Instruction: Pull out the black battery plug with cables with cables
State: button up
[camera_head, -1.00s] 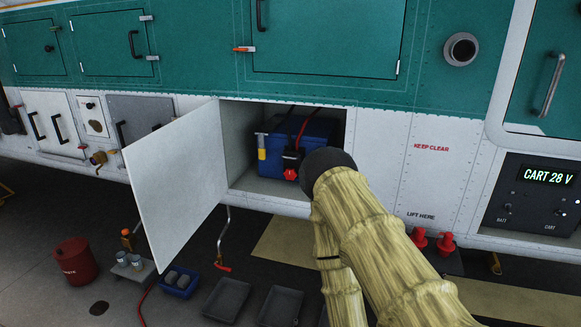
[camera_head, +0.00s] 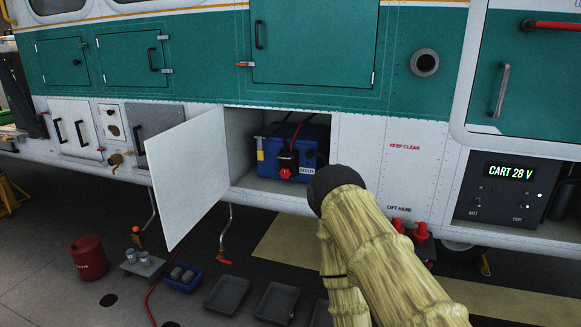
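The blue battery (camera_head: 313,150) sits inside the open compartment in the helicopter's white lower side. The black battery plug (camera_head: 285,158) is on its front face, with a red knob-like part (camera_head: 286,172) below it. A red cable and a black cable (camera_head: 298,130) run up from the plug. My arm, in a tan ribbed cover with a dark rounded end, reaches up from the lower right to just below and right of the battery. My gripper's fingers cannot be made out, so its opening is hidden.
The white compartment door (camera_head: 188,175) stands open to the left. Trays (camera_head: 227,293), a blue bin (camera_head: 183,277) and a red bucket (camera_head: 88,258) are on the floor below. Red fittings (camera_head: 420,231) are right of my arm. A panel (camera_head: 509,190) reads CART 28 V.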

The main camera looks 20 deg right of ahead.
aim_at(287, 166)
jog(key=z, duration=0.25)
jog(key=i, duration=1.05)
jog(key=u, duration=0.8)
